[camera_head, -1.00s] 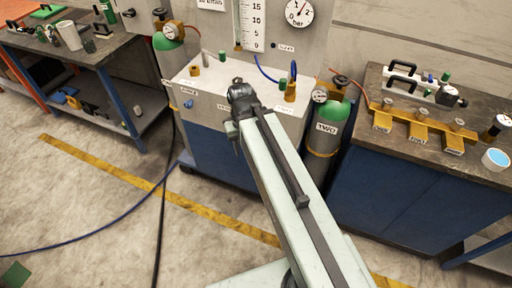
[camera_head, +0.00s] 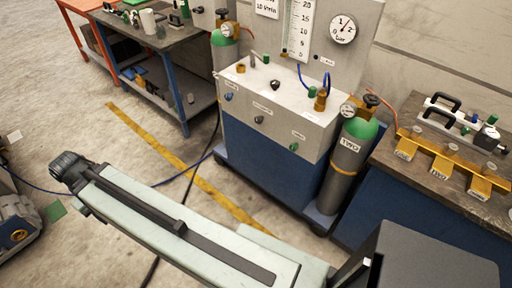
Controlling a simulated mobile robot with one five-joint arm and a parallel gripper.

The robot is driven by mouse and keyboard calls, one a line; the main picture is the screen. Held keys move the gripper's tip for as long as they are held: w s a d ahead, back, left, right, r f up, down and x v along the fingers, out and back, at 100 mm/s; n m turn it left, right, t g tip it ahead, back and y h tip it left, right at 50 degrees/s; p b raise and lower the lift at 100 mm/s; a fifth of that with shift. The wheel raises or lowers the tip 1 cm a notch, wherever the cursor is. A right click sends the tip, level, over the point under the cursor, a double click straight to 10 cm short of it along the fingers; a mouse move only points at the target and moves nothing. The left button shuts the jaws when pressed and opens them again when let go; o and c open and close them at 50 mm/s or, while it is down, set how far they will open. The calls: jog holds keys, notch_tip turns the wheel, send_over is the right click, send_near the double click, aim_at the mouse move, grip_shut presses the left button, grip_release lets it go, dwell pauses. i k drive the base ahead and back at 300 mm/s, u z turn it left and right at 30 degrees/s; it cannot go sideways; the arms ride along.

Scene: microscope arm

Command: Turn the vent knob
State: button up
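A white and blue console stands right of centre. Its white front panel (camera_head: 238,110) carries three small knobs: a blue knob (camera_head: 228,96) at left, a dark knob (camera_head: 259,119) in the middle and a green knob (camera_head: 293,146) at right. Each has a small label above it, too small to read surely, so I cannot tell which one is the vent knob. My arm stretches from lower right to a dark joint at the left, over the floor and well apart from the console. No gripper fingers can be made out.
A green-topped cylinder (camera_head: 352,158) stands against the console's right side, another (camera_head: 224,50) at its left. A workbench (camera_head: 420,120) with yellow fittings is at right, a tool bench (camera_head: 165,42) at upper left. A grey machine (camera_head: 18,228) sits at the left edge. Hoses cross the open floor.

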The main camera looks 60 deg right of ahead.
aim_at(293, 147)
jog(key=u, duration=0.15)
jog(key=i, duration=1.85)
jog(key=z, duration=3.45)
jog(key=k, duration=0.6)
jog(key=u, duration=1.05)
